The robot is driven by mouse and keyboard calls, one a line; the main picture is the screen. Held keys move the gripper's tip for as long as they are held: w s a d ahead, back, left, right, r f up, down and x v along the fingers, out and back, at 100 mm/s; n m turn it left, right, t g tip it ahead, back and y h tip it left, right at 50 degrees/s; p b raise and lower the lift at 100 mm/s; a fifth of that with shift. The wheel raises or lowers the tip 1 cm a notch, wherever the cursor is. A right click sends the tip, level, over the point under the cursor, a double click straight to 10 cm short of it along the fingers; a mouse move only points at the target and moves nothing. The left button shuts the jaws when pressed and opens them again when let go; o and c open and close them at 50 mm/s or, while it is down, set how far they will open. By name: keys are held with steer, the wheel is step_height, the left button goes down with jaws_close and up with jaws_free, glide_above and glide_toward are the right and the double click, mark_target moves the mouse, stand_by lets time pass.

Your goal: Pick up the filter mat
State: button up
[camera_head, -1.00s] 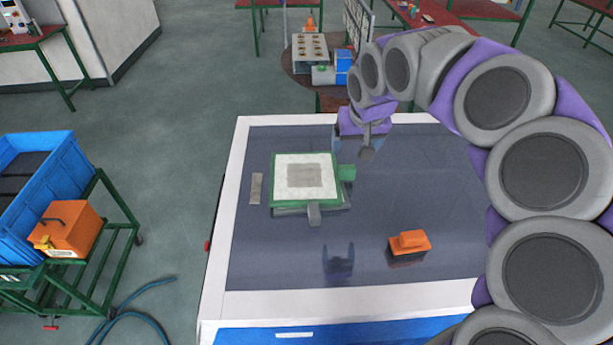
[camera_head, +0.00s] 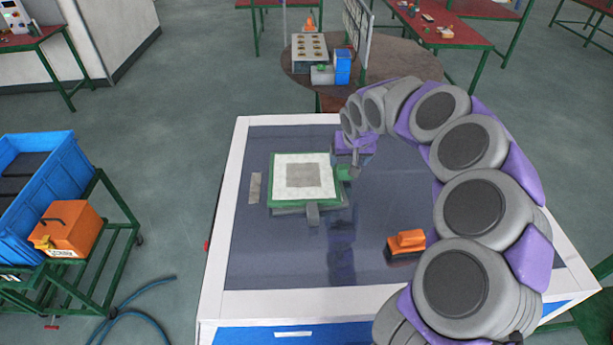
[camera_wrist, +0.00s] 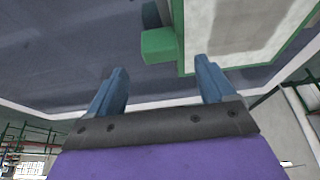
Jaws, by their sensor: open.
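The likely filter mat (camera_head: 325,168) is a flat white square with a grey centre, lying in a green frame (camera_head: 273,182) on the dark tabletop. In the wrist view, part of the mat (camera_wrist: 200,32) shows at top right. A green block (camera_wrist: 160,45) juts from the frame's side. My gripper (camera_head: 354,168) is beside the frame's right side, near this block. In the wrist view, my gripper (camera_wrist: 162,84) has its two blue fingers wide apart, with nothing between them. The block appears just beyond the gap. Contact cannot be told.
An orange block (camera_head: 408,241) sits on the table (camera_head: 290,265) at front right. A thin grey strip (camera_head: 255,188) lies left of the frame, and a grey tab (camera_head: 313,212) juts from its front. The tabletop in front of the frame is clear.

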mark_target(346, 167)
steer(key=x, duration=0.5)
steer(key=shift+f, duration=0.15)
steer(key=shift+a, duration=0.1)
steer(key=shift+c, duration=0.4)
steer(key=c, duration=1.3)
steer(key=shift+o, duration=0.2)
